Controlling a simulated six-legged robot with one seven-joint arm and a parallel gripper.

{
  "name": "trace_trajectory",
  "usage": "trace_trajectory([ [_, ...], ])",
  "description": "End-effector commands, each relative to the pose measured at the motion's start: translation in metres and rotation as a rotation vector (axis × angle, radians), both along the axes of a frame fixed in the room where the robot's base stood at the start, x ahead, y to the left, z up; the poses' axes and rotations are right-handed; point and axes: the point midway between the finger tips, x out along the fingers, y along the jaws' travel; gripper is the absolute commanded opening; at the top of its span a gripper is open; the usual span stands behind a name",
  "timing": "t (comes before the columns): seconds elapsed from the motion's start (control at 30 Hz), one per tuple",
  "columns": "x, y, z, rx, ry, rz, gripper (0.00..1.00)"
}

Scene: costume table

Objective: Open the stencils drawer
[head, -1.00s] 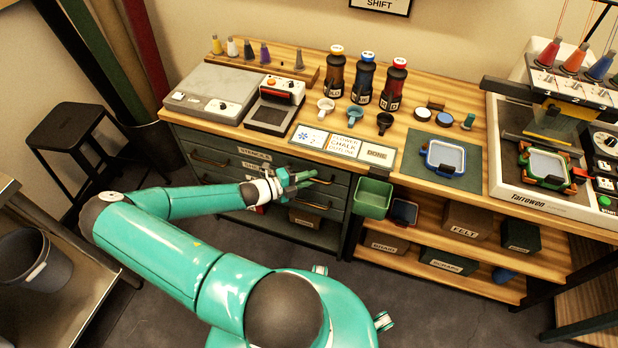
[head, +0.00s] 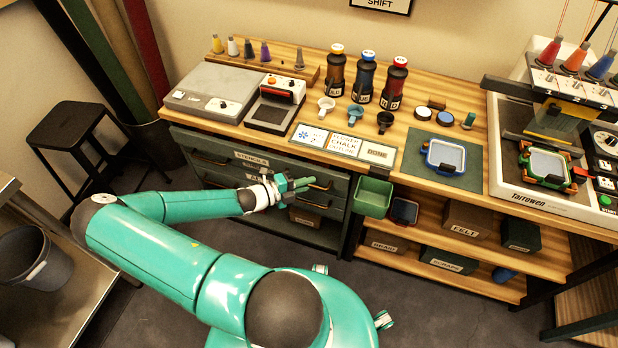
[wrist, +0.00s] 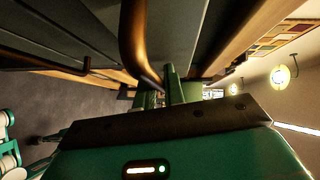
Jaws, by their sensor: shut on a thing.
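The stencils drawer (head: 222,153) is the top grey-green drawer under the left part of the bench, with a white label reading STENCILS. It stands slightly pulled out from the cabinet. In the wrist view the curved bronze handle (wrist: 133,38) runs down to between my green fingers (wrist: 160,92). The exact contact is partly hidden there.
A second drawer and a shelf lie below. A green bin (head: 374,197) hangs just right of the drawers. A black stool (head: 75,125) stands left, and a bucket (head: 36,262) is on a side table. The floor before the drawers is clear apart from my body.

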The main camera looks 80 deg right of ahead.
Motion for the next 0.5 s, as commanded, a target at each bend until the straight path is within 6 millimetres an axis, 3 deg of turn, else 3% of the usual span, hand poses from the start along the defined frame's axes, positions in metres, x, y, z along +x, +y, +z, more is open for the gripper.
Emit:
trace_trajectory([
  [0.5, 0.014, 0.131, 0.001, 0.002, 0.000, 0.004, 0.00],
])
